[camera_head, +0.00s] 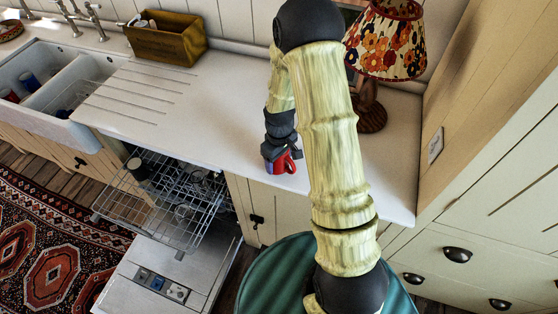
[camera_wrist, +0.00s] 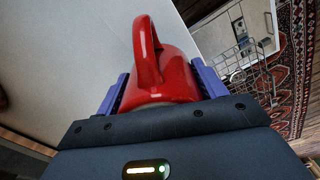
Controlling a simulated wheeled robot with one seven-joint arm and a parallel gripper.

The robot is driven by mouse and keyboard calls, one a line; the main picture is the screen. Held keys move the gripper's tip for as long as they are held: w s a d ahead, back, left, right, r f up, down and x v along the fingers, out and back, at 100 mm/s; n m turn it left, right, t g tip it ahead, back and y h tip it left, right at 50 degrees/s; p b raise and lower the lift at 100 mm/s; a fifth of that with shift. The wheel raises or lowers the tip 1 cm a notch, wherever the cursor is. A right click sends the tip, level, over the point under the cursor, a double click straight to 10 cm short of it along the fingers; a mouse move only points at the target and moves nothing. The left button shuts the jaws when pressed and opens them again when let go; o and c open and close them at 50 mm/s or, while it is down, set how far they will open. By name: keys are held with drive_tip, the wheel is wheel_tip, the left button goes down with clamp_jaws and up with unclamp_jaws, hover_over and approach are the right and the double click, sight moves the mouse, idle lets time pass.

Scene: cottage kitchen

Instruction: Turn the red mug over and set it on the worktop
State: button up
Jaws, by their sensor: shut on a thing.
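The red mug (camera_head: 284,164) is at my gripper, at the front part of the white worktop (camera_head: 235,125) in the head view. In the wrist view the red mug (camera_wrist: 172,75) sits between the two purple fingers of my gripper (camera_wrist: 160,92), with its handle towards the camera. My gripper (camera_head: 280,160) is shut on the mug's sides. The mug's opening is hidden, so I cannot tell which way up it is. I cannot tell whether it touches the worktop or is held just above it.
An open dishwasher with a pulled-out rack (camera_head: 165,200) is below the worktop's front edge. A lamp with a flowered shade (camera_head: 385,45) stands at the back right. A wooden box (camera_head: 168,40) and a double sink (camera_head: 55,85) are at left. The worktop between is clear.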

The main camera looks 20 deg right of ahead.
drive_tip(key=shift+f, duration=0.9)
drive_tip(key=shift+w+f, duration=0.1)
drive_tip(key=o, duration=1.2)
wheel_tip(320, 180, up, 12)
drive_tip(key=shift+r+b, duration=0.15)
drive_tip(key=shift+b, duration=1.1)
